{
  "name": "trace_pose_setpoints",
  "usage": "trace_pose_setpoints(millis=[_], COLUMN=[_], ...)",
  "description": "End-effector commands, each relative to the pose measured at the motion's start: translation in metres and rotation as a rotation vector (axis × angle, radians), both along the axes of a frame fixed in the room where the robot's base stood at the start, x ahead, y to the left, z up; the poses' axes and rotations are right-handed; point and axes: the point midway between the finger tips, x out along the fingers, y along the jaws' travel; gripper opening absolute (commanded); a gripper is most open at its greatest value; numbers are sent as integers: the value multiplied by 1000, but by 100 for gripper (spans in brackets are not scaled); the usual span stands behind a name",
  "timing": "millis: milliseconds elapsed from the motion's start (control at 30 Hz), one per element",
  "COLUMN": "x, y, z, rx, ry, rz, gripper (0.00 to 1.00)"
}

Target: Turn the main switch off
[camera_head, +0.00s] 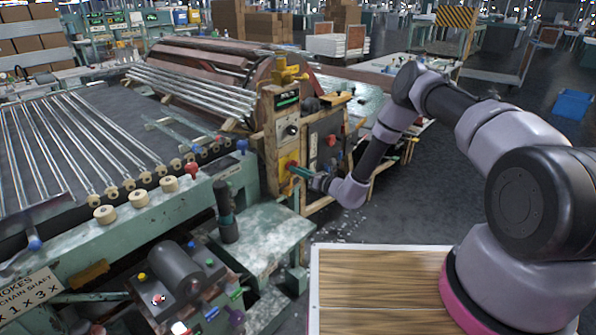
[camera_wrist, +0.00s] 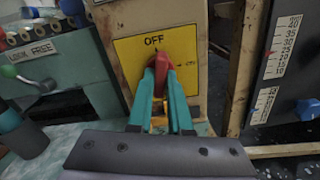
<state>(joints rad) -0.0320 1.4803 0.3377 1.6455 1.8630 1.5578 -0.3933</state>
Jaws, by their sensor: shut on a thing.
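The main switch is a red rotary handle (camera_wrist: 160,66) on a yellow plate (camera_wrist: 128,58) marked OFF at the top and ON at the right. The handle stands about upright, its top near the OFF mark. My gripper (camera_wrist: 161,78) has teal fingers shut on the handle, one on each side. In the head view my gripper (camera_head: 298,170) reaches the yellow plate (camera_head: 287,158) on the tan control post (camera_head: 280,118); the fingers mostly hide the handle there. The lower part of the handle is hidden between the fingers.
A dark panel with a printed scale (camera_wrist: 282,58) stands right of the post. A green machine table (camera_head: 255,235) with a dark cylinder (camera_head: 226,205) lies to the left. Glass tubes (camera_head: 60,130) rest on the machine bed. A wooden board (camera_head: 375,285) lies near my base.

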Motion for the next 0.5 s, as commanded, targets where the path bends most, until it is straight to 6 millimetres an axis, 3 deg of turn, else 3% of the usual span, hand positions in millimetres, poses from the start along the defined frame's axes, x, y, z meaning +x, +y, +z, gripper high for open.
trace_pose_setpoints(millis=[500], x=[-1], y=[-1], z=[-2], rx=[-167], ry=[-207], rz=[1], gripper=[0])
